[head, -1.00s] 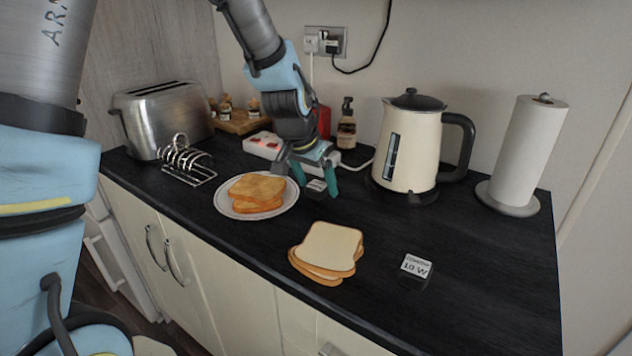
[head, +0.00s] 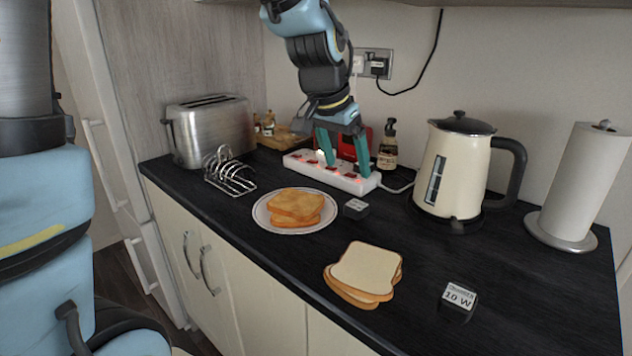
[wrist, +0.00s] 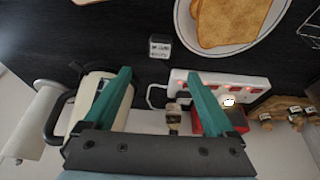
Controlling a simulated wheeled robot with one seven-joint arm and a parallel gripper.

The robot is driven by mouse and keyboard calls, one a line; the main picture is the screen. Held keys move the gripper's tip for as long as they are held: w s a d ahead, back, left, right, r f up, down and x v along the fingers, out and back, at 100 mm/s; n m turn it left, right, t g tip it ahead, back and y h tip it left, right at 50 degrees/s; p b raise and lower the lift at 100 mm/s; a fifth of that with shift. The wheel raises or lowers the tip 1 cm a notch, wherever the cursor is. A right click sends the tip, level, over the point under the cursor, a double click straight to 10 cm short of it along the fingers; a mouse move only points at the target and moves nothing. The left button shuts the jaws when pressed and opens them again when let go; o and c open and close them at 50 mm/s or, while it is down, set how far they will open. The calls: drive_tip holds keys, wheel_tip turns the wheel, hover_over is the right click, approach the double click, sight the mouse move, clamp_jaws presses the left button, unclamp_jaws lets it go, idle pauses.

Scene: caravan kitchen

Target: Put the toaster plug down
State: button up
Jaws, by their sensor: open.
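A small dark plug block (head: 355,208) with a pale label rests on the black worktop, just right of the toast plate. It also shows in the wrist view (wrist: 160,46), beyond my fingertips; its label is too small to read. My gripper (head: 344,165) is open and empty, above and behind that block, in front of the power strip in the picture. In the wrist view the teal fingers (wrist: 158,74) are spread with nothing between them. The steel toaster (head: 212,132) stands at the back left. The white power strip (head: 350,184) has red lit switches and a white plug (head: 320,156).
A plate (head: 262,220) of toast, a toast rack (head: 230,170), sliced bread (head: 366,268) and a block marked 10 W (head: 458,300) stand around. A cream kettle (head: 455,170), brown bottle (head: 387,150) and paper roll (head: 580,180) line the back. The worktop between bread and kettle is clear.

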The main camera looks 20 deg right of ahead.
drive_tip(key=w+a+f+n+y, duration=0.1)
drive_tip(key=w+a+f+n, duration=0.15)
drive_tip(key=a, duration=0.65)
drive_tip(key=w+a+f+n+y, duration=0.1)
drive_tip(key=w+a+f+n, duration=0.2)
drive_tip(key=a, duration=0.7)
drive_tip(key=s+a+f+n+y, duration=0.1)
drive_tip(key=s+a+f+n, duration=0.1)
drive_tip(key=a, duration=0.5)
drive_tip(key=s+a+f+n, duration=0.2)
drive_tip(key=s+a+n, duration=0.1)
drive_tip(key=a, duration=0.4)
drive_tip(key=shift+s+a+f+n+y, duration=0.15)
drive_tip(key=shift+a+f+n+y, duration=0.05)
drive_tip(key=shift+n+y, duration=0.25)
